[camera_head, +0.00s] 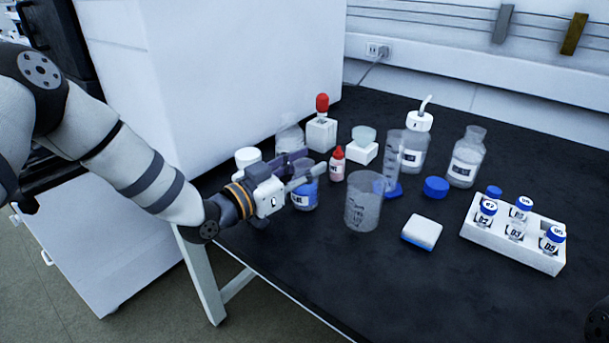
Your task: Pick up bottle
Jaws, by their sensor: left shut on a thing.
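My left gripper (307,171) reaches in from the left over the black bench. It is shut on a small bottle with a blue-and-white label (304,196). The fingers hide the top of this bottle, and I cannot tell whether its base touches the bench. Behind the fingers stand a clear bottle (290,138) and a white-capped container (247,157), both partly hidden. A small red-capped bottle (337,165) stands just right of the fingertips. Two larger bottles stand further back: one with a white top (414,150) and a clear one with a label (465,163).
A clear beaker (363,205) stands close to the right of the held bottle, with a graduated cylinder (393,160) behind it. A white rack (485,228) of blue-capped vials is at the right. A white-and-blue box (422,232) lies between. The front bench surface is clear.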

